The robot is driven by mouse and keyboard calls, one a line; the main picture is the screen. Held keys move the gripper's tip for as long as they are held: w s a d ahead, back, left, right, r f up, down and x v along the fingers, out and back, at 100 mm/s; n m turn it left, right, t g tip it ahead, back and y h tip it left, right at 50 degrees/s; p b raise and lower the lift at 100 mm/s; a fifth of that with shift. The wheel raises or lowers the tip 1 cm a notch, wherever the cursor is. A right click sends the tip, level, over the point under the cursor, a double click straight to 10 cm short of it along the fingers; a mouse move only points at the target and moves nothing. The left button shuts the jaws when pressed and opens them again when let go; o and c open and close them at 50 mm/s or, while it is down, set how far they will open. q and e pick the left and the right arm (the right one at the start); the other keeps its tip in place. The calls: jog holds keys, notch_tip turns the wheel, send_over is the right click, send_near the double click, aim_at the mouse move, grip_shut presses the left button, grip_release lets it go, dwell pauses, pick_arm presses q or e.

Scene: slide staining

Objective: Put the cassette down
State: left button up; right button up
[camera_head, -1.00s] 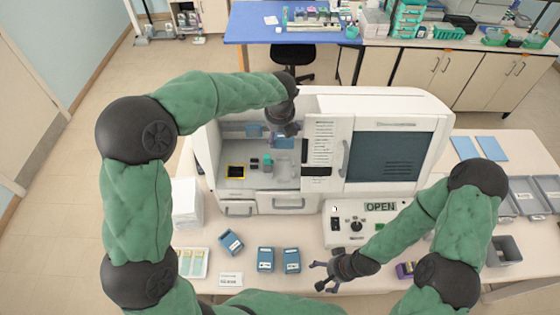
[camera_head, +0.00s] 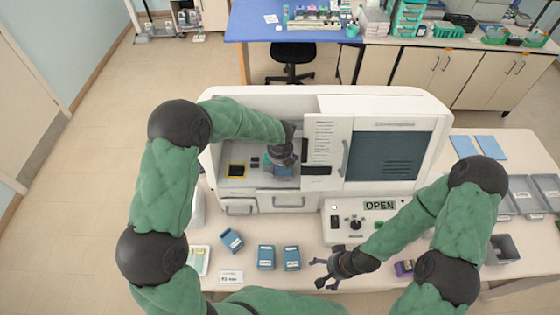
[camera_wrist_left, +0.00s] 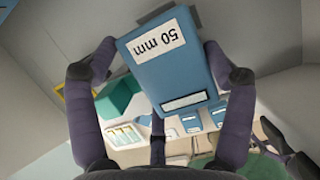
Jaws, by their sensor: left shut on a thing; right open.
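My left gripper (camera_head: 283,158) reaches into the open left bay of the white machine (camera_head: 385,103). It is shut on a blue cassette (camera_head: 282,171), which shows below the fingers. In the left wrist view the cassette (camera_wrist_left: 168,62) has a white "50 mm" label and sits between the two dark fingers. Whether its lower end touches the bay floor cannot be told. My right gripper (camera_head: 328,272) is open and empty over the table in front of the control panel.
In the bay, a yellow-framed dark square (camera_head: 237,170) lies left of the cassette. Several other blue cassettes, one of them here (camera_head: 266,257), stand on the front table. The panel display (camera_head: 379,206) reads OPEN. A white divider stands right of the bay.

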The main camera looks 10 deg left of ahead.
pick_arm(q)
jog(key=shift+w+f, duration=0.1)
jog(key=shift+f, duration=0.2)
jog(key=shift+f, duration=0.15)
jog(key=shift+f+b, duration=0.35)
pick_arm(e)
jog(key=shift+f, duration=0.3)
pick_arm(q)
jog(key=shift+f, duration=0.1)
jog(key=shift+s, duration=0.2)
pick_arm(e)
jog(key=shift+s, duration=0.1)
pick_arm(q)
jog(key=o, duration=1)
jog(key=shift+o, duration=0.2)
jog(key=shift+w+f, duration=0.1)
